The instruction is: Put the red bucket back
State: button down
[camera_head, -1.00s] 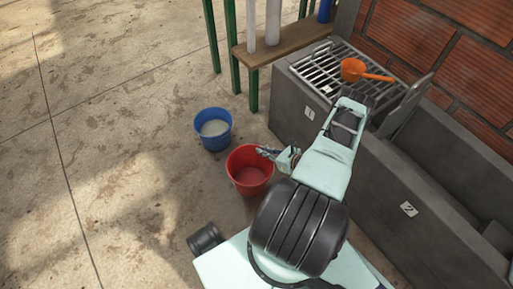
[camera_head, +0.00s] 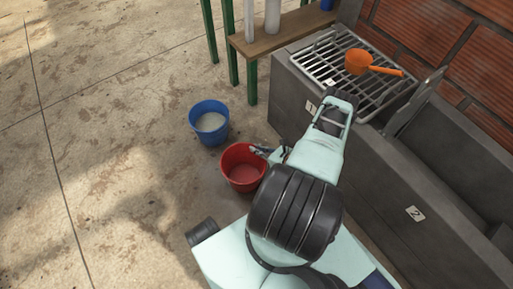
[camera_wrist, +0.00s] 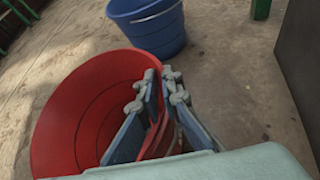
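The red bucket (camera_head: 243,173) stands on the concrete floor, or just above it, beside the grey trough; I cannot tell whether its base touches. It is upright and looks empty inside. My gripper (camera_head: 262,150) is at its right rim in the head view. In the wrist view the fingers of my gripper (camera_wrist: 160,95) lie on either side of the wall of the red bucket (camera_wrist: 80,112), one inside and one outside, and look closed on it. The bucket's lower part is hidden by my gripper and wrist in that view.
A blue bucket (camera_head: 209,128) with pale liquid stands close behind the red one; it also shows in the wrist view (camera_wrist: 150,25). A grey trough (camera_head: 300,97) with a metal rack and an orange scoop (camera_head: 360,62) is at the right. A wooden bench (camera_head: 280,43) stands behind. Floor at left is clear.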

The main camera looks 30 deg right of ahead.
jog(key=shift+f, duration=0.1)
jog(key=c, duration=2.6)
grip_release()
jog(key=shift+f, duration=0.15)
jog(key=o, duration=0.4)
jog(key=shift+o, duration=0.2)
